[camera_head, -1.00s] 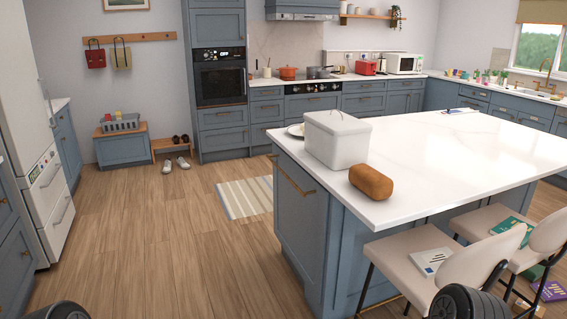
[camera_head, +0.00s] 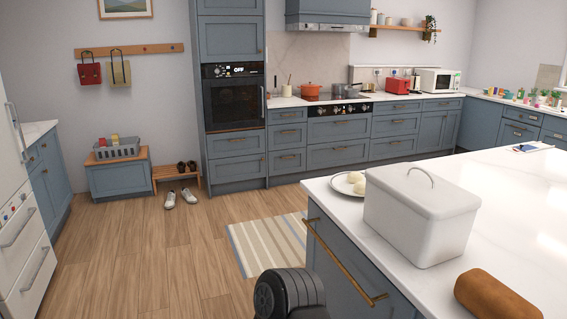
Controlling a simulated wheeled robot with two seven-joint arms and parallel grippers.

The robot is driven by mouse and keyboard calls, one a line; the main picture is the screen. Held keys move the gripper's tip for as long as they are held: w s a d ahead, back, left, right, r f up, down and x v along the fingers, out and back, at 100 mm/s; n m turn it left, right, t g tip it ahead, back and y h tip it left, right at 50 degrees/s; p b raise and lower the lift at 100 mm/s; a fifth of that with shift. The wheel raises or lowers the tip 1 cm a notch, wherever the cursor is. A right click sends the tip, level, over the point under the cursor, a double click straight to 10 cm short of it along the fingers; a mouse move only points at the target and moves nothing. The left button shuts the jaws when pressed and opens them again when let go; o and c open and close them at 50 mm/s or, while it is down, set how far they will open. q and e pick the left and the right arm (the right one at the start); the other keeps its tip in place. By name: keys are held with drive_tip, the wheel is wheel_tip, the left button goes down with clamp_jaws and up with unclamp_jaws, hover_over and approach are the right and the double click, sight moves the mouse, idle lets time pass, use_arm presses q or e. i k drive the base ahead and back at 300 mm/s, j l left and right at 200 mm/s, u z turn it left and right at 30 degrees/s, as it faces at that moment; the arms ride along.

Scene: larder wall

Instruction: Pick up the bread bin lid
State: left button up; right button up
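The bread bin (camera_head: 408,228) is a white box standing on the near left part of the white island worktop (camera_head: 510,195). Its white lid (camera_head: 432,196) sits on top, with a thin arched metal handle (camera_head: 421,172) standing up from it. A brown loaf (camera_head: 496,295) lies on the worktop to the right of the bin, in front. A plate (camera_head: 343,185) with pale round items is just behind the bin on the left. Neither gripper shows; only a dark rounded part of mine is seen at the bottom middle, beside the island.
The island's blue front has a long brass rail (camera_head: 345,262) along its near left edge. A striped rug (camera_head: 270,243) lies on the floor left of it. The wooden floor at left is open. Shoes (camera_head: 180,198) and a low bench (camera_head: 118,175) stand by the back wall.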

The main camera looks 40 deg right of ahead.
sight(435, 197)
drive_tip(key=i+u, duration=0.45)
drive_tip(key=i, duration=0.65)
drive_tip(key=z, duration=3.8)
